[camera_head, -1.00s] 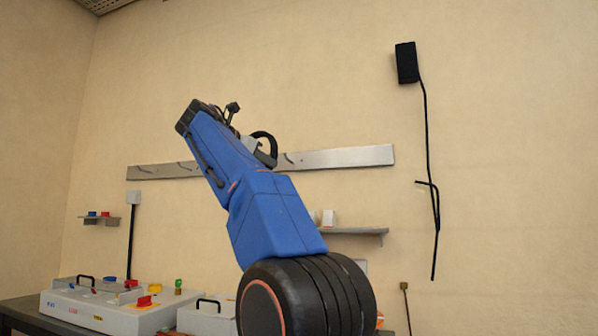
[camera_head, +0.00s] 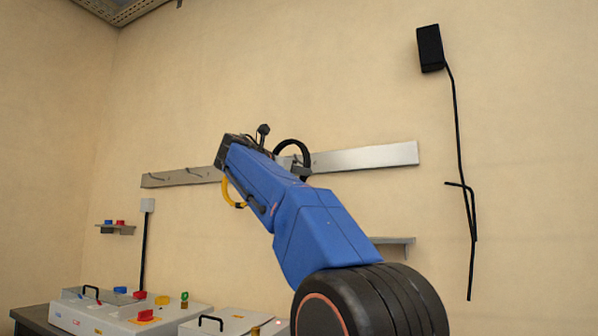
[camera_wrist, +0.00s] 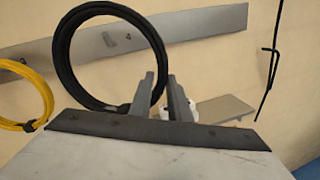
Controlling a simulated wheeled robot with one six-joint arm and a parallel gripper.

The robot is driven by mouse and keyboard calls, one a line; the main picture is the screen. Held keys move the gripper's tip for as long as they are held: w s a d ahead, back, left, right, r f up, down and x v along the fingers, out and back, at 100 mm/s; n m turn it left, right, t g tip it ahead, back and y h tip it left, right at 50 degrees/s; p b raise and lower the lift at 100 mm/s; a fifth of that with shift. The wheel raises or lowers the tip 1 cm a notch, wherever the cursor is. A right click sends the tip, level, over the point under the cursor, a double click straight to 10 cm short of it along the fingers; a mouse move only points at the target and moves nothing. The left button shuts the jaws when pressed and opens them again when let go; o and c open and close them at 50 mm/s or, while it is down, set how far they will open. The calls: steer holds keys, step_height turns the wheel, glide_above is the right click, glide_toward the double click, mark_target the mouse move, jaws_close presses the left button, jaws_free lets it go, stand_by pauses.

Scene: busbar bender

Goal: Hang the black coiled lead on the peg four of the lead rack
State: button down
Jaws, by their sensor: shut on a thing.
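The black coiled lead (camera_wrist: 57,55) is a round ring in front of the lead rack (camera_wrist: 200,25) in the wrist view. My gripper (camera_wrist: 161,82) is shut on the coil's right side, near its lower edge. In the head view, an arc of the black lead (camera_head: 291,141) shows above the end of my arm, overlapping the lead rack (camera_head: 375,156). The rack is a long metal strip on the wall with small pegs, one (camera_head: 194,173) left of my arm. The gap between coil and pegs cannot be judged.
A yellow coil (camera_wrist: 47,98) hangs at the rack on the left, close to the black coil. A shelf (camera_wrist: 226,107) is below right of the rack. A black box with a dangling cord (camera_head: 430,48) is on the right wall. Control boxes (camera_head: 120,318) stand lower left.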

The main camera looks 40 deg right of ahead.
steer(key=w+d+f, duration=0.3)
steer(key=d, duration=0.6)
steer(key=shift+w+d, duration=0.25)
steer(key=shift+w, duration=0.15)
stand_by(1.4)
stand_by(0.4)
steer(key=c, duration=1.6)
jaws_free()
steer(key=shift+a+f, duration=0.1)
steer(key=s+a, duration=0.1)
steer(key=a, duration=0.4)
steer(key=s+a, duration=0.1)
steer(key=a, duration=1.1)
steer(key=shift+s, duration=0.4)
